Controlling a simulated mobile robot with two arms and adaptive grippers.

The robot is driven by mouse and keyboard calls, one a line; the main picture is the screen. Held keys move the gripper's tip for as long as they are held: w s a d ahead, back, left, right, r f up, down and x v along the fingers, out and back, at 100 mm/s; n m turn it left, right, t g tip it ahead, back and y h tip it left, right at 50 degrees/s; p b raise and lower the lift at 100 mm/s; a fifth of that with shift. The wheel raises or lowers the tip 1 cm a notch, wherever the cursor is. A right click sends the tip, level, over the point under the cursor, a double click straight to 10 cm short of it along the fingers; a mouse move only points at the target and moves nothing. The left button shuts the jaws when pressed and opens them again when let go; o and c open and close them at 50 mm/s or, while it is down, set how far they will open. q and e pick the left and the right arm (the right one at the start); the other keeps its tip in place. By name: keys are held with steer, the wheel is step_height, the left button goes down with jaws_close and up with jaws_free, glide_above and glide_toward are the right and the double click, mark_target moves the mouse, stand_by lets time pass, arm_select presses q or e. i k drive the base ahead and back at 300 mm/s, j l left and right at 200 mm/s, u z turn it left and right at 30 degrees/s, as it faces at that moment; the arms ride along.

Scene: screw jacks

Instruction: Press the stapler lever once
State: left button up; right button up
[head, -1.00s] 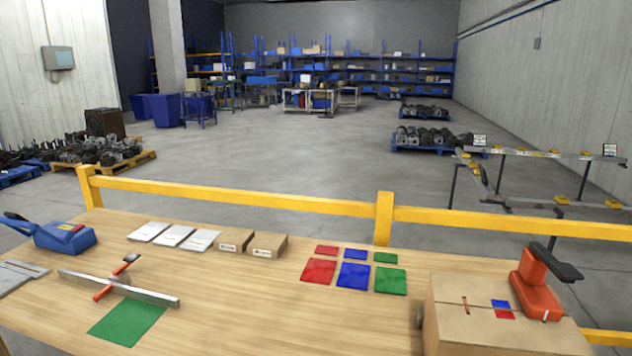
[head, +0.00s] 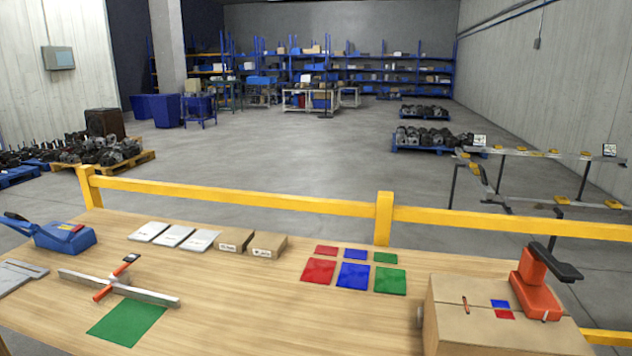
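A red stapler (head: 537,291) with a black lever (head: 556,262) stands on top of a cardboard box (head: 470,325) at the right end of the wooden table. Its lever is raised and slopes down to the right. A small blue and red label (head: 502,309) lies on the box top beside the stapler's base. Neither of my grippers shows in the head view.
The table (head: 240,310) also holds a blue device (head: 66,237) at left, a metal bar with a red handle (head: 118,286), a green sheet (head: 127,322), white packets (head: 174,235), small boxes (head: 252,243) and coloured squares (head: 354,274). A yellow rail (head: 240,196) runs behind.

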mark_target(564, 271)
steer(key=z, duration=1.25)
